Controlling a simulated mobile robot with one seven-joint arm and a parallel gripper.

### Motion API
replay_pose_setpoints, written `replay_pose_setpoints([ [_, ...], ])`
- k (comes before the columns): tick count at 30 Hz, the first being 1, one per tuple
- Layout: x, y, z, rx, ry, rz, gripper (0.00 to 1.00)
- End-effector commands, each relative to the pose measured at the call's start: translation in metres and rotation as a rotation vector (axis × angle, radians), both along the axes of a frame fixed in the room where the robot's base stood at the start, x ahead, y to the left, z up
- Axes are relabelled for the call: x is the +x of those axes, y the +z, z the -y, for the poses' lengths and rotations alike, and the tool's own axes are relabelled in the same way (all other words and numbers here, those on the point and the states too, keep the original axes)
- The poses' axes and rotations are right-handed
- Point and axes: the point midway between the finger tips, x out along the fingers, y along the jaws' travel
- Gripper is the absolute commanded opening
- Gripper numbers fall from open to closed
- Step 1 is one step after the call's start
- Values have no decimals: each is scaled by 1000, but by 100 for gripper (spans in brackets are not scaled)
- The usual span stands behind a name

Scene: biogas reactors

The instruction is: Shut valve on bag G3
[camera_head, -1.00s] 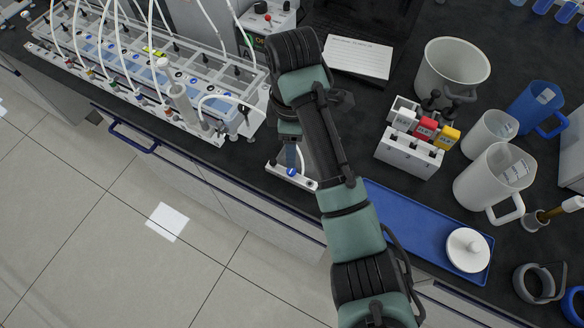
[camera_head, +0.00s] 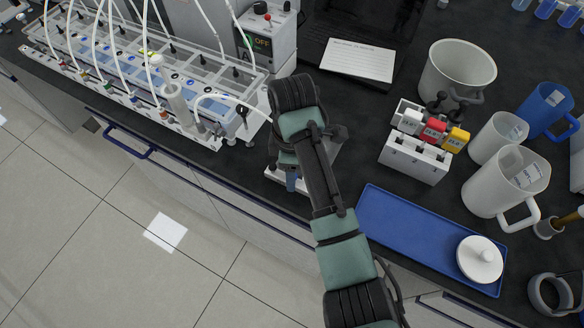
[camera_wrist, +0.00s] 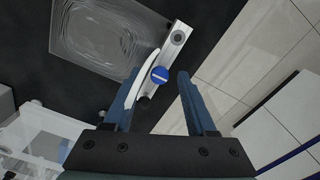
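A blue round valve knob (camera_wrist: 160,74) with a white mark sits on a pale mounting strip (camera_wrist: 177,42) in the wrist view. A white tube curves up close to the knob's left. A clear, wrinkled bag (camera_wrist: 108,38) lies flat beside the strip; no G3 label can be read. My gripper (camera_wrist: 158,80) is open, with one blue finger on each side of the knob and a gap to the right finger. In the head view my gripper (camera_head: 291,182) is over the strip by the bench's front edge, and my arm hides the knob.
A reactor rack (camera_head: 130,70) with several tubes and valves stands left. To the right are a blue tray (camera_head: 400,225), a white block with coloured clips (camera_head: 415,158) and several jugs. A control box (camera_head: 265,40) and a paper card (camera_head: 358,60) lie behind.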

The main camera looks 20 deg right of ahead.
Motion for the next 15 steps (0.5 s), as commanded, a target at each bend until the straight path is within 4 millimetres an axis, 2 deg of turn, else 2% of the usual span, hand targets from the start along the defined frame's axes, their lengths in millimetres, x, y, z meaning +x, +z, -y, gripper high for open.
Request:
replay_pose_setpoints([
  [1,0,0,0,0,0,0,46],
  [9,0,0,0,0,0,0,0],
  [15,0,0,0,0,-1,-1,0],
])
